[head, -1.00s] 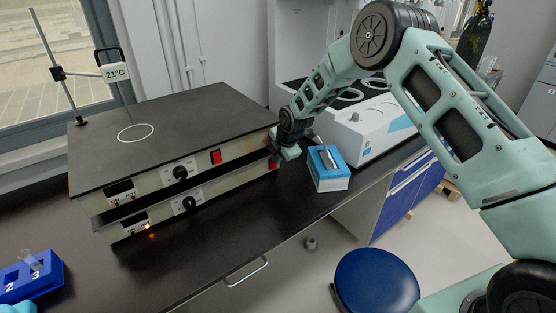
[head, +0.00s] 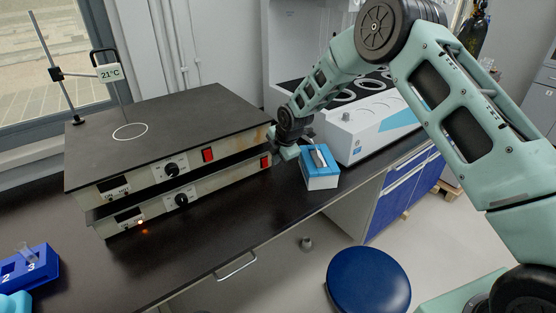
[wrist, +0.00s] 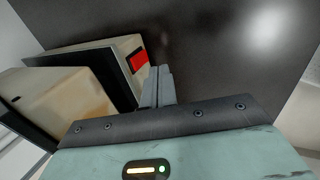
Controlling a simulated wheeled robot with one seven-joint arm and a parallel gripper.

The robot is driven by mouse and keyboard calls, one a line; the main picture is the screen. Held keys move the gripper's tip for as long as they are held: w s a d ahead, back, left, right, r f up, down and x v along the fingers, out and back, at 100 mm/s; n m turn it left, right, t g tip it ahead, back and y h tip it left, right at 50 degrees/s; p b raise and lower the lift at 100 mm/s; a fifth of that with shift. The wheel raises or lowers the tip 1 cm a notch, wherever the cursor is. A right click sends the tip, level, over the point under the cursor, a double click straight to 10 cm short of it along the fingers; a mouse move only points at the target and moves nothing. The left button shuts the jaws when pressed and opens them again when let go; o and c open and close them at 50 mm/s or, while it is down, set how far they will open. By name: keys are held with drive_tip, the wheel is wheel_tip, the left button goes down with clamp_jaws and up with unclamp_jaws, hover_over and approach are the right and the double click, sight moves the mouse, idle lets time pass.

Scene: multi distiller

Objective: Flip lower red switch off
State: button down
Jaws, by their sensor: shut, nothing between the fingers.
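Two hot plates are stacked on the bench. The lower hot plate (head: 220,183) has a red switch (head: 265,161) at the right end of its front; this lower red switch also shows in the wrist view (wrist: 138,61). The upper plate's red switch (head: 208,154) is above and to the left. A small orange light (head: 141,222) glows on the lower front. My gripper (head: 274,150) is beside the lower switch in the head view. In the wrist view its shut, empty fingers (wrist: 161,70) lie just right of the switch; whether they touch it cannot be told.
A blue and white box (head: 320,168) stands close to the right of my gripper. A white instrument (head: 365,130) is behind it. A blue tube rack (head: 35,275) is at the front left. A blue stool (head: 368,281) stands before the bench. The bench front is clear.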

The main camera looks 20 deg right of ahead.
wheel_tip(320, 180, up, 9)
drive_tip(key=s+b, duration=0.1)
drive_tip(key=shift+s+d+b, duration=0.15)
drive_tip(key=shift+d+b, duration=0.05)
drive_tip(key=shift+b, duration=0.2)
drive_tip(key=s+a+r+m+g, duration=0.15)
drive_tip(key=s+a, duration=0.25)
drive_tip(key=s, duration=0.4)
drive_tip(key=s+a+r+m, duration=0.3)
drive_tip(key=s, duration=0.5)
drive_tip(key=s+a+r+m+g, duration=0.1)
drive_tip(key=s+a+r+m, duration=0.2)
drive_tip(key=s, duration=0.5)
drive_tip(key=s+d+m+g+h, duration=0.1)
drive_tip(key=s+m, duration=0.6)
drive_tip(key=s, duration=1.5)
drive_tip(key=shift+s+d+g, duration=0.3)
drive_tip(key=shift+d+g, duration=0.25)
drive_tip(key=shift+d, duration=0.55)
drive_tip(key=shift+r, duration=0.1)
